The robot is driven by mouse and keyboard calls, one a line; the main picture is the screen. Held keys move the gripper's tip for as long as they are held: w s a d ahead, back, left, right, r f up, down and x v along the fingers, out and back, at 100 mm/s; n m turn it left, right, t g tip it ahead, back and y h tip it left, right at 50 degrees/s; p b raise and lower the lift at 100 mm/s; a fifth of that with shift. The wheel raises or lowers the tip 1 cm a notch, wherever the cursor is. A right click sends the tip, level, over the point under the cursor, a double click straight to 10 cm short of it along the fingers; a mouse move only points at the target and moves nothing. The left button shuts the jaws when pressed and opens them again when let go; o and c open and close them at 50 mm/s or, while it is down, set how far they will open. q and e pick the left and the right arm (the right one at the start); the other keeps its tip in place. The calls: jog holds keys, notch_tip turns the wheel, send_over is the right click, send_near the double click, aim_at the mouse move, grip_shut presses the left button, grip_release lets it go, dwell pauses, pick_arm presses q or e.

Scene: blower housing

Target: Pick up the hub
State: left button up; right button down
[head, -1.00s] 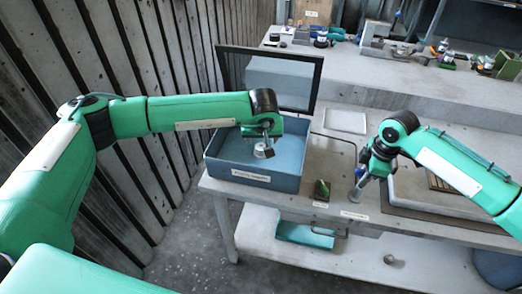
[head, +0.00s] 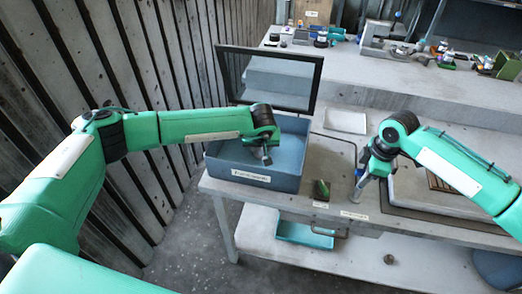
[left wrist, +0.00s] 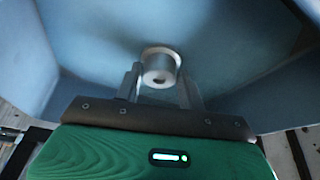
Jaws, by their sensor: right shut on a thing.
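The hub is a pale silver cylinder (left wrist: 160,66) with a dark hole in its end, seen in the left wrist view. It is inside the blue bin (head: 255,181). My left gripper (head: 265,158) reaches down into the bin; in the left wrist view its two fingers (left wrist: 160,88) stand apart on either side of the hub, with a gap visible. In the head view my left gripper mostly hides the hub. My right gripper (head: 366,174) is at the table's front edge, shut on a slim greyish thing (head: 357,189) that points down.
A small green part (head: 321,190) lies on the table right of the bin. A dark-framed panel (head: 270,76) stands behind the bin, whose walls surround my left gripper. A white sheet (head: 345,121) lies farther back. A teal tray (head: 305,235) sits on the lower shelf.

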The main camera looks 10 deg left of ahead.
pick_arm(q)
jog(key=c, duration=0.6)
jog(key=shift+o, duration=0.2)
notch_tip(320, 180, up, 14)
jog(key=shift+f, duration=0.15)
jog(key=s, duration=1.7)
jog(key=shift+s, duration=0.25)
